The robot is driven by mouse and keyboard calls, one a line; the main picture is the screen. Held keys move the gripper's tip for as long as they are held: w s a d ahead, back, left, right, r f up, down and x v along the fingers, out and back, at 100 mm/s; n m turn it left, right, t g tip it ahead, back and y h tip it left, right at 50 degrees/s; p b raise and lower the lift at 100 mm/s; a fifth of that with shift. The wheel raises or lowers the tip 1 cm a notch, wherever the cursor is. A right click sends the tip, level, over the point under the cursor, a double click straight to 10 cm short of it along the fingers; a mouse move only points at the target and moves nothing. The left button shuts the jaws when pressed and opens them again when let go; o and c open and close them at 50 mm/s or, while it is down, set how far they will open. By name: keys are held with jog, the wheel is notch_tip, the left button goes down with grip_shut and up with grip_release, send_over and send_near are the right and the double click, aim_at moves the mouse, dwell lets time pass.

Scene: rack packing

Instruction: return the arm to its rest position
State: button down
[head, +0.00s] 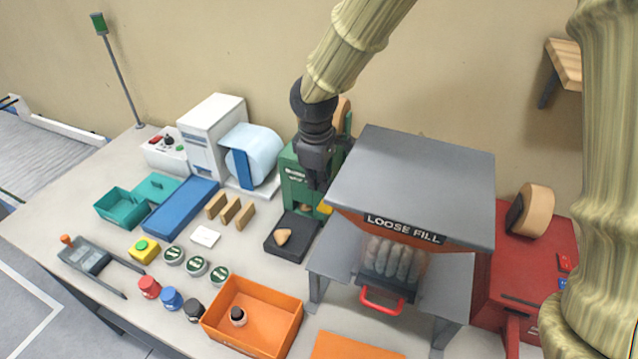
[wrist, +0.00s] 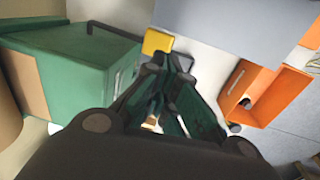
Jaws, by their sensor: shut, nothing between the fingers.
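My gripper (head: 316,178) hangs pointing down from my arm near the middle of the head view. It is above the bench, in front of the green machine (head: 292,185) and just left of the grey-topped loose fill dispenser (head: 420,175). In the wrist view the fingers (wrist: 160,115) come together and hold nothing. The green machine fills the left of the wrist view (wrist: 75,85). My gripper overlaps the machine in the head view, and I cannot tell how far apart they are.
A dark tray with a tan piece (head: 283,237) lies below my gripper. An orange bin (head: 265,340) holding a small dark-topped item stands at the front. A white machine with a pale roll (head: 250,155) is left, a red machine (head: 530,255) right. Free air lies above the bench's left half.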

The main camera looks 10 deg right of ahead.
aim_at(321, 204)
dwell(0.4)
jog(key=shift+w+d+f, duration=0.1)
jog(key=shift+w+f, duration=0.1)
jog(key=shift+f, duration=1.65)
jog(key=shift+w+r, duration=0.2)
jog(key=shift+d+r, duration=0.15)
jog(key=shift+w+d+r+g+y+p, duration=0.25)
jog(key=shift+w+g+y+p, duration=0.1)
jog(key=shift+g, duration=0.15)
notch_tip(321, 204, up, 7)
jog(key=b, duration=0.2)
jog(key=shift+f, duration=0.3)
